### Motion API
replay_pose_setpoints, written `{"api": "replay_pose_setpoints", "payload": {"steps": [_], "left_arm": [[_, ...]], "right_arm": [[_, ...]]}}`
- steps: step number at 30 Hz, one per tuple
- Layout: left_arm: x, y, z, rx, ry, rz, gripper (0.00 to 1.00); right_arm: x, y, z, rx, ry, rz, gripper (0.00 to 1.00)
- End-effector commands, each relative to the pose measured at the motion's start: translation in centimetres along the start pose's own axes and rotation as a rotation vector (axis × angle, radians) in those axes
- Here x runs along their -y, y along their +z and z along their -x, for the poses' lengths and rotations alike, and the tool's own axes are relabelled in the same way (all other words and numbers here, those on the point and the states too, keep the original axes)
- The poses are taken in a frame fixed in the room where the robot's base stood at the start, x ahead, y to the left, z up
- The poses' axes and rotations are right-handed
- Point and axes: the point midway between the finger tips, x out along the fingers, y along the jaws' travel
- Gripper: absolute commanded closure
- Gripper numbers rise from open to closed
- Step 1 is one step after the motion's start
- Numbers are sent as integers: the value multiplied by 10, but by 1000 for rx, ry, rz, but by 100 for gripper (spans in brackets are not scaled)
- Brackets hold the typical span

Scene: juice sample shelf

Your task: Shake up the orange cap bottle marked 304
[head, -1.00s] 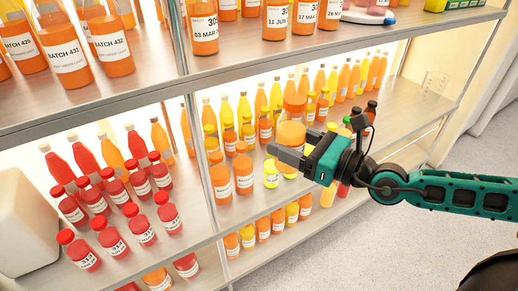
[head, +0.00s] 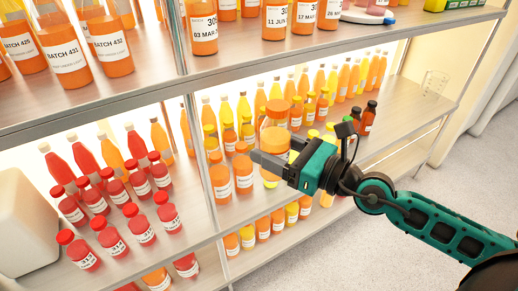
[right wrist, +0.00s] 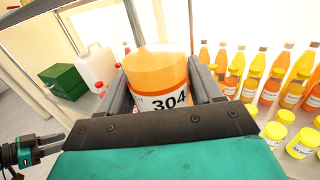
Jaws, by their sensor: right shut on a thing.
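The bottle marked 304 (right wrist: 165,82) is held between the fingers of my right gripper (right wrist: 163,95) in the right wrist view. It holds orange liquid, with a paler band above, and its white label faces that camera. In the head view, the same bottle (head: 275,140) shows behind and above the dark fingers of my right gripper (head: 270,162), in front of the middle shelf's bottle rows.
Red-capped bottles (head: 142,230) stand on the middle shelf at left. Orange-capped bottles (head: 220,182) stand close left of my right gripper. A metal post (head: 192,130) and the upper shelf edge (head: 90,116) are nearby. The floor at right (head: 440,150) is clear.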

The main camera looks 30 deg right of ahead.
Motion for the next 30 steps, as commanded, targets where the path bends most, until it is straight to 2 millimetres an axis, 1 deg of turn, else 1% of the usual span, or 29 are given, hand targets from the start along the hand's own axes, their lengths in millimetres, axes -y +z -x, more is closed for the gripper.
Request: {"api": "replay_pose_setpoints", "payload": {"steps": [3,13,23,30], "left_arm": [[0,0,0,0,0,0,57],[0,0,0,0,0,0,57],[0,2,1,4,1,1,57],[-1,3,1,6,1,1,57]], "right_arm": [[14,0,6,-9,-3,9,76],[34,1,14,-2,-5,3,76],[12,2,5,7,-11,-9,76],[-13,2,-7,8,-11,-8,76]]}}
